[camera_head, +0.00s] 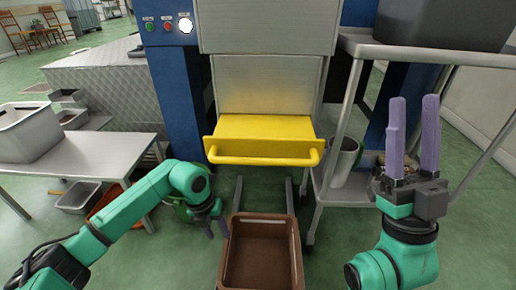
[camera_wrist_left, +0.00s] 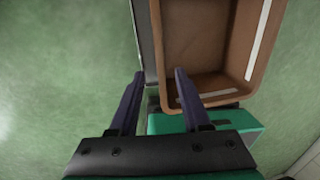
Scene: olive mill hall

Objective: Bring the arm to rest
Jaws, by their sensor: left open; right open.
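My left arm comes in from the left, and its gripper (camera_head: 217,228) hangs low, pointing down beside the left rim of a brown crate (camera_head: 261,264).
A yellow tray front with a bar handle (camera_head: 262,142) juts out of the blue machine (camera_head: 173,85) above the crate. A metal table with a grey bin (camera_head: 25,132) stands left. A rack (camera_head: 350,115) with a metal pitcher (camera_head: 345,160) stands right.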

